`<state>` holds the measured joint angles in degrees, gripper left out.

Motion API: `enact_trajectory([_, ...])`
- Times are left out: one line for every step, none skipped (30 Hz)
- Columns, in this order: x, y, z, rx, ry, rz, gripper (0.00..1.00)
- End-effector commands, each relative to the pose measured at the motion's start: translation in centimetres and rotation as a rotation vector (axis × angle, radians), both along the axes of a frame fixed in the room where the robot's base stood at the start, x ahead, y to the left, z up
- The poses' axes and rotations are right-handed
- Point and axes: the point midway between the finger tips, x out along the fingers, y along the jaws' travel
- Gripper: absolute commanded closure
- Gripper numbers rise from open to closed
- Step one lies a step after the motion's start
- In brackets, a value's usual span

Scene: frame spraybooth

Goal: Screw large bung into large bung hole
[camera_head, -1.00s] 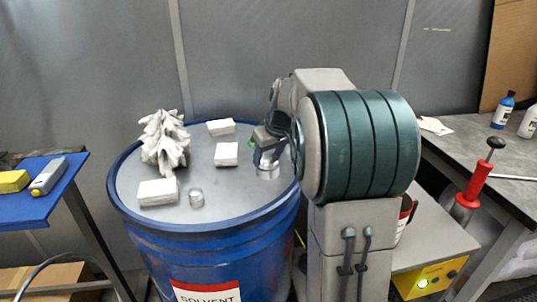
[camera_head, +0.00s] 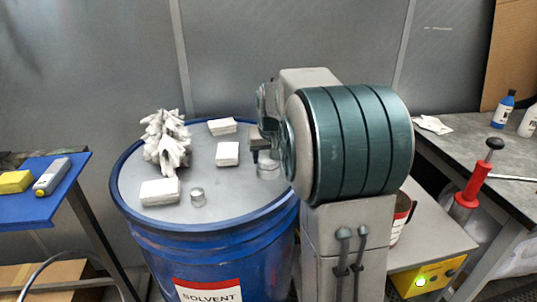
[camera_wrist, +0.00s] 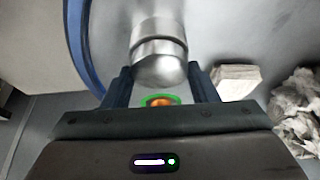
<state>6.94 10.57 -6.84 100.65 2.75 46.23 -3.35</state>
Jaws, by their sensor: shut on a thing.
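My gripper (camera_wrist: 161,91) shows both dark fingers in the wrist view, with a small orange piece ringed in green (camera_wrist: 158,101) between them.
The blue solvent drum (camera_head: 222,262) has a grey lid with a raised blue rim. A blue table (camera_head: 58,196) is left, a grey bench (camera_head: 460,151) right.

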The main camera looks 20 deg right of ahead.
Motion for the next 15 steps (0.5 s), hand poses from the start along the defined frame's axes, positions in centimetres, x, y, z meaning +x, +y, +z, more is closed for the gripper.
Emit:
enact_trajectory([-0.09,0.16,-0.14,0.003,0.006,0.001,0.72])
enact_trajectory([-0.09,0.18,-0.13,0.002,0.006,-0.003,0.72])
enact_trajectory([-0.08,0.22,-0.1,0.002,0.007,-0.013,0.72])
enact_trajectory([-0.08,0.25,-0.09,0.002,0.007,-0.025,0.72])
enact_trajectory([-0.07,0.27,-0.06,0.001,0.007,-0.041,0.72])
enact_trajectory([-0.06,0.31,-0.04,0.002,0.008,-0.069,0.72])
enact_trajectory([-0.06,0.32,-0.03,0.001,0.007,-0.091,0.72])
enact_trajectory([-0.04,0.36,-0.05,0.002,0.007,-0.115,0.72])
enact_trajectory([-0.05,0.32,-0.07,0.001,0.008,-0.146,0.72])
enact_trajectory([-0.04,0.33,-0.06,0.001,0.008,-0.168,0.72])
enact_trajectory([-0.03,0.38,-0.06,0.001,0.007,-0.191,0.72])
enact_trajectory([-0.01,0.4,-0.09,0.001,0.007,-0.222,0.72])
enact_trajectory([-0.01,0.39,-0.1,0.001,0.007,-0.246,0.72])
enact_trajectory([0.0,0.39,-0.1,0.0,0.007,-0.268,0.72])
enact_trajectory([0.01,0.41,-0.08,0.001,0.006,-0.297,0.72])
